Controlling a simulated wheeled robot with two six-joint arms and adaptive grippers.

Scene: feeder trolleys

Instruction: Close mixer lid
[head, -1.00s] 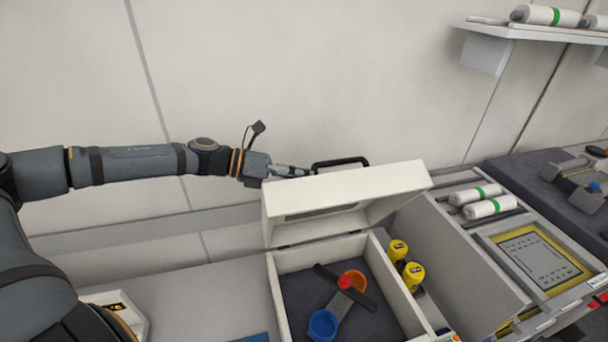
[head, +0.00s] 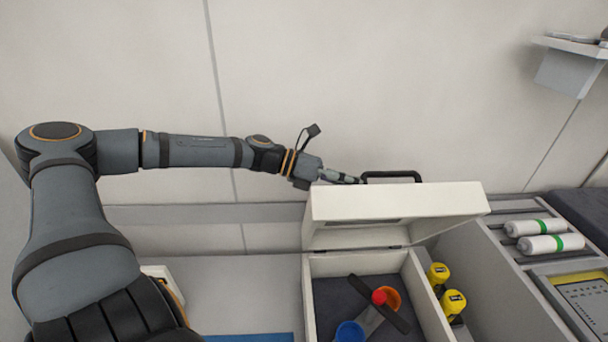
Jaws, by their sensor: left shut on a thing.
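The mixer is a white box (head: 310,292) with its white lid (head: 400,203) raised on the rear hinge. The lid is tilted part way open over the back of the box. A black handle (head: 391,174) stands on the lid's far edge. My left gripper (head: 354,180) reaches in from the left and is shut on the handle at its left end; the fingertips are small and partly hidden. Inside the box are a dark mixing arm with a red knob (head: 379,297), an orange cup (head: 393,299) and a blue cup (head: 349,332). My right gripper is not in view.
Further right are white rolls with green bands (head: 553,244) and a yellow-framed panel (head: 588,300). A shelf (head: 571,48) hangs at upper right. The grey surface left of the box is mostly clear.

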